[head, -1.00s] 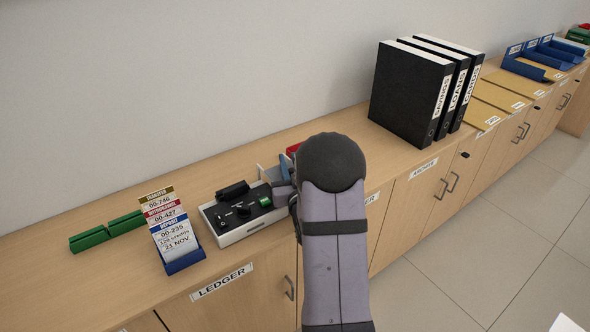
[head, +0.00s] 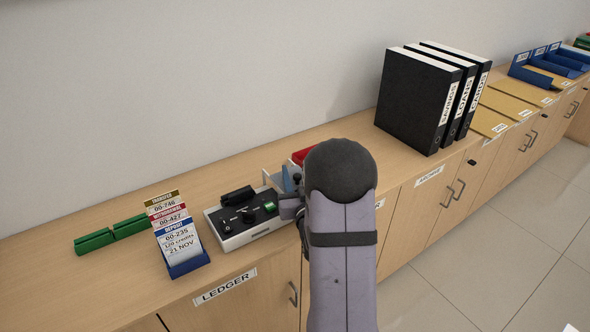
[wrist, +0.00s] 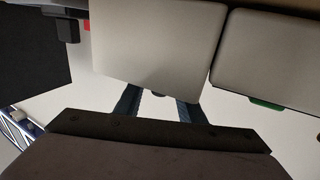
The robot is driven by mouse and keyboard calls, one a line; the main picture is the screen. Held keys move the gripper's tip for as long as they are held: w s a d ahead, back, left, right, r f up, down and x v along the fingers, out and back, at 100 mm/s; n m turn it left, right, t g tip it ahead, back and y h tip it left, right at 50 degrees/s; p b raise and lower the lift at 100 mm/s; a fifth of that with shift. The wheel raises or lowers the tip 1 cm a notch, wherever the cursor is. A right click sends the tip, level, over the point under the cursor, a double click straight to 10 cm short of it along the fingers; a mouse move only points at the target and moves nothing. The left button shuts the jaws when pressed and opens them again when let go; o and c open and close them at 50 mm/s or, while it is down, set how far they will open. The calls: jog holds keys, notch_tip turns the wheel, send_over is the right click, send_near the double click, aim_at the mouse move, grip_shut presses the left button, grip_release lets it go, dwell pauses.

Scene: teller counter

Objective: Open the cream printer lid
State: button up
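In the wrist view, two pale, rounded-corner panels stand side by side: a left one (wrist: 155,45) with a small dark tab (wrist: 156,94) at its lower edge, and a right one (wrist: 268,55) with a green tab (wrist: 266,103). I cannot tell for sure which is the cream printer lid. My gripper (wrist: 157,107) has its two dark blue fingers apart, with the dark tab between them; contact is not clear.
A pale tray with a red item (head: 303,155) is partly behind my arm. Black binders (head: 412,97) stand to the right. Counter between tray and binders looks clear.

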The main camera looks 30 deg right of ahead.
aim_at(299, 180)
jog(key=shift+v, duration=2.4)
jog(key=shift+s+a+r+p, duration=0.2)
jog(key=shift+s+p, duration=0.15)
jog(key=shift+p, duration=0.55)
jog(key=s+p, duration=0.1)
jog(key=p, duration=0.2)
jog(key=shift+s+a+r, duration=0.1)
jog(key=shift+s+a, duration=0.05)
jog(key=shift+a, duration=0.05)
jog(key=shift+s+a+f+p, duration=0.1)
jog(key=shift+s+f+p, duration=0.15)
jog(key=shift+p, duration=0.3)
jog(key=x, duration=0.4)
jog(key=shift+r, duration=0.15)
jog(key=shift+p+x, duration=0.4)
jog(key=shift+x, duration=0.7)
